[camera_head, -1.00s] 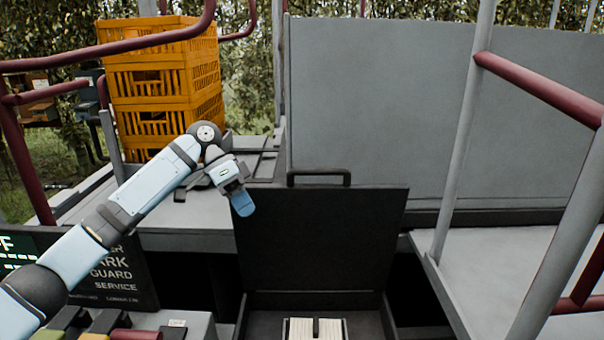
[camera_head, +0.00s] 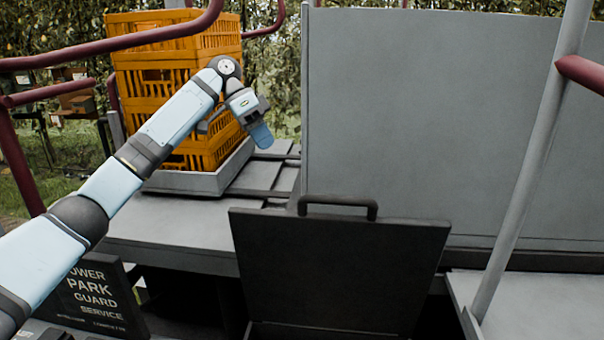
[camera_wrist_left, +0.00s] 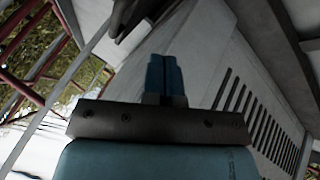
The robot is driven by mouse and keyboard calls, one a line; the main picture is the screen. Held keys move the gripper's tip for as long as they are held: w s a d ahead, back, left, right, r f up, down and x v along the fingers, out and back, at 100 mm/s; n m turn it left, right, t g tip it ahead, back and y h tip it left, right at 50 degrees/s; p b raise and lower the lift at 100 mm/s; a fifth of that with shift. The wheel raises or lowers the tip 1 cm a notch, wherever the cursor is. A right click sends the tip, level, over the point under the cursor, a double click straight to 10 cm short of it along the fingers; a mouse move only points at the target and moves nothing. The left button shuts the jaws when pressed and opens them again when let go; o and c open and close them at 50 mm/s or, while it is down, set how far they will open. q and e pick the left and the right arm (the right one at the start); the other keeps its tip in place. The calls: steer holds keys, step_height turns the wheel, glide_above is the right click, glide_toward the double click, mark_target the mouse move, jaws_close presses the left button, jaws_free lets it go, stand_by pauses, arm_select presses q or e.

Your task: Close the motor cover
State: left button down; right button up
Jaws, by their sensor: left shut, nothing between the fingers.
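The motor cover (camera_head: 335,270) is a dark flat panel standing open and upright, with a dark bar handle (camera_head: 338,202) along its top edge. My left gripper (camera_head: 263,136) is above and to the left of the handle, apart from it. Its blue fingers are shut together and empty, which also shows in the left wrist view (camera_wrist_left: 166,78). The opening below the cover is mostly cut off by the bottom of the head view. My right gripper is not in view.
Orange crates (camera_head: 180,85) are stacked at the back left on a grey tray. A large grey panel (camera_head: 430,120) stands behind the cover. Maroon rails (camera_head: 110,45) cross the upper left, and a grey post (camera_head: 535,150) stands at the right. A lettered sign (camera_head: 95,295) is at lower left.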

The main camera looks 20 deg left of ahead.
arm_select(q)
steer(key=p, duration=0.2)
glide_toward(309, 212)
steer(key=w+a, duration=0.2)
steer(key=a, duration=0.1)
steer(key=d+f, duration=0.1)
steer(key=s+d+f+p, duration=0.1)
steer(key=d, duration=0.1)
steer(key=s+d+f+p, duration=0.1)
steer(key=d, duration=0.1)
steer(key=shift+s+d+f, duration=0.15)
steer(key=shift+s+d, duration=0.05)
steer(key=shift+w+f, duration=0.15)
steer(key=shift+w, duration=0.05)
steer(key=shift+s, duration=0.2)
